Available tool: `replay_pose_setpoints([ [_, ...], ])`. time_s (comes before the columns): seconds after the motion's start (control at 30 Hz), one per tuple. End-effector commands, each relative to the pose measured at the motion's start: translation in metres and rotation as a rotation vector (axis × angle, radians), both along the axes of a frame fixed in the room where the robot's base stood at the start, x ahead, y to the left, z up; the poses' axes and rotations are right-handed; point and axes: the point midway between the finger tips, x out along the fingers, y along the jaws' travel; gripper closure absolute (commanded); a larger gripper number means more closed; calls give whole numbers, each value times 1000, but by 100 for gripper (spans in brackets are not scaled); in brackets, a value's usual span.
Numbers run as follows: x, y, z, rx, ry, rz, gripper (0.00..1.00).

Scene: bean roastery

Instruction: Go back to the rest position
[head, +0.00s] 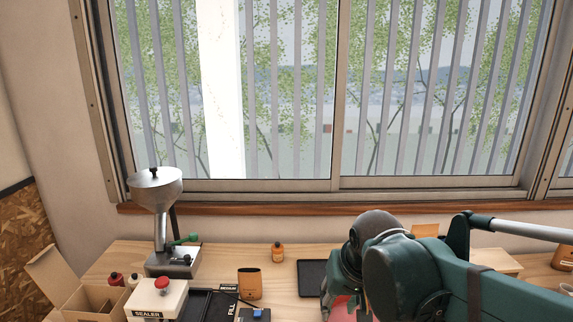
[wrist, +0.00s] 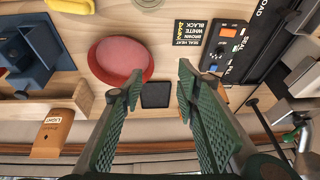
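My gripper (wrist: 158,86) shows in the wrist view with its two green ribbed fingers apart. Nothing is held between the fingertips. Past them lies a small dark square pad (wrist: 157,95) on the wooden table, with a round red dish (wrist: 122,58) beside it. I cannot tell the height above the table. In the head view my teal arm fills the lower right and hides the gripper; a bit of the red dish (head: 343,306) shows at the arm's left edge.
The sealer (head: 150,302), cardboard box (head: 92,298), metal hopper (head: 155,188), brown pouch (head: 249,284), and small orange bottle (head: 277,253) stand left of the arm. In the wrist view, a blue holder (wrist: 33,60) and LIGHT pouch (wrist: 58,132) are left. The window is behind.

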Motion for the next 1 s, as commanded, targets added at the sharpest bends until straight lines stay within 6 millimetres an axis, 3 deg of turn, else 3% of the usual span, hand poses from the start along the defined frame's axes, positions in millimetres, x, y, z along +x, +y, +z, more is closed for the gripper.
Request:
replay_pose_setpoints([
  [0.6,-67,-67,-2,-33,-162,-15,68],
  [1.0,-96,-92,-11,-63,-239,-22,68],
])
